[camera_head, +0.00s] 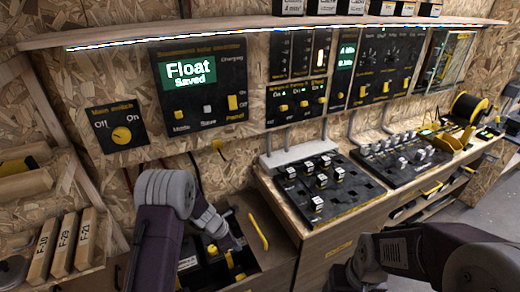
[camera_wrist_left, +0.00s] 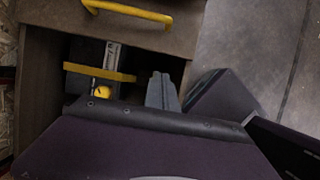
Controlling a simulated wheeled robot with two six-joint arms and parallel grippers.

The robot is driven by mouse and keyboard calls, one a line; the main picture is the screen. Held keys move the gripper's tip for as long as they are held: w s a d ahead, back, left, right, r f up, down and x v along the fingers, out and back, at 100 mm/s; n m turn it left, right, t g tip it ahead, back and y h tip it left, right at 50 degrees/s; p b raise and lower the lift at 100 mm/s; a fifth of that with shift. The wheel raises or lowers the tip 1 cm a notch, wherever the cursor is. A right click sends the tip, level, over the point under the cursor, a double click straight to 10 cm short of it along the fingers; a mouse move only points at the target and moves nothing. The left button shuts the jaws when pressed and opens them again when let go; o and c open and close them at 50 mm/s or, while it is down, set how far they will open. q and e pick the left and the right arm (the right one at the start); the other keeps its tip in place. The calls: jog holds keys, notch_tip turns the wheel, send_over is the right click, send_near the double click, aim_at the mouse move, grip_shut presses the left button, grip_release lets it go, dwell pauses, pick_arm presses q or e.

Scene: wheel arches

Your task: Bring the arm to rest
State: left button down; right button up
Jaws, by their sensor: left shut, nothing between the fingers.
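My left arm (camera_head: 168,215) rises from the bottom of the head view and bends down to the right. My left gripper (camera_head: 238,243) points down over an open compartment in the bench. In the left wrist view my left gripper (camera_wrist_left: 161,88) shows as grey fingers, shut with nothing between them. It is beside a dark box with a yellow bar (camera_wrist_left: 98,72) and a round yellow knob (camera_wrist_left: 102,92). I cannot tell whether it touches them. My right arm (camera_head: 440,255) lies across the bottom right of the head view; its fingers are not seen.
The compartment (camera_head: 275,255) has wooden sides and a yellow handle (camera_head: 258,230). A black tray with small blocks (camera_head: 330,190) stands on the bench to its right. A panel display (camera_head: 188,72) reads "Float Saved". Labelled wooden files (camera_head: 65,245) stand at the left. Grey floor (camera_wrist_left: 265,50) is clear.

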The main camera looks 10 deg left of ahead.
pick_arm(q)
notch_tip(320, 180, up, 20)
jog(key=s+d+m+t+p, duration=0.15)
jog(key=m+p, duration=0.25)
jog(key=p, duration=0.4)
jog(key=s+a+r+m+y+p, duration=0.1)
jog(key=s+r+m+y+p, duration=0.1)
jog(key=s+r+m, duration=0.55)
jog(key=s+a+f+m+g+y, duration=0.1)
jog(key=s+a+f+m, duration=0.3)
jog(key=s+m, duration=0.6)
jog(key=shift+s+a+m+g+y, duration=0.25)
jog(key=shift+m+g, duration=0.5)
jog(key=shift+m, duration=0.5)
